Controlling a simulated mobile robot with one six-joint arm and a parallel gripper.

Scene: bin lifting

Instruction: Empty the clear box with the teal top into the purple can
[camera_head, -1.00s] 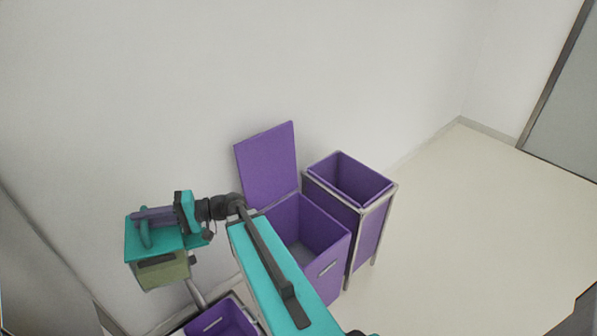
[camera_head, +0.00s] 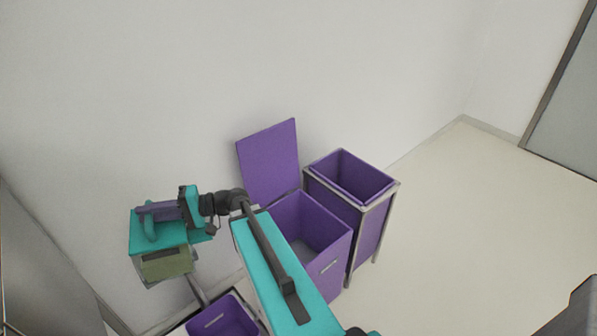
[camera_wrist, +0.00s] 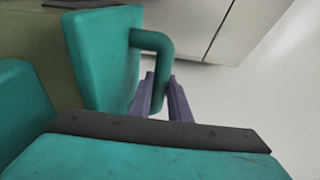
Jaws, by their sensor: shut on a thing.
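The box (camera_head: 165,263) has a teal top with a teal loop handle and a dull olive, see-through-looking body. It hangs at the left in the head view, raised in front of the wall. My gripper (camera_head: 147,213) is shut on the handle. In the wrist view, the fingers (camera_wrist: 166,100) close around the handle (camera_wrist: 154,42) beside the teal top (camera_wrist: 100,50). The box's contents cannot be seen. An open purple can (camera_head: 328,262) with its lid (camera_head: 268,160) raised stands right of the box, partly behind my arm. Its visible inside looks empty.
A second purple bin (camera_head: 372,235) in a metal frame stands just right of the lidded can. Another purple bin (camera_head: 222,320) is low at the bottom edge, below the box. The wall is close behind them. The floor at the right is clear.

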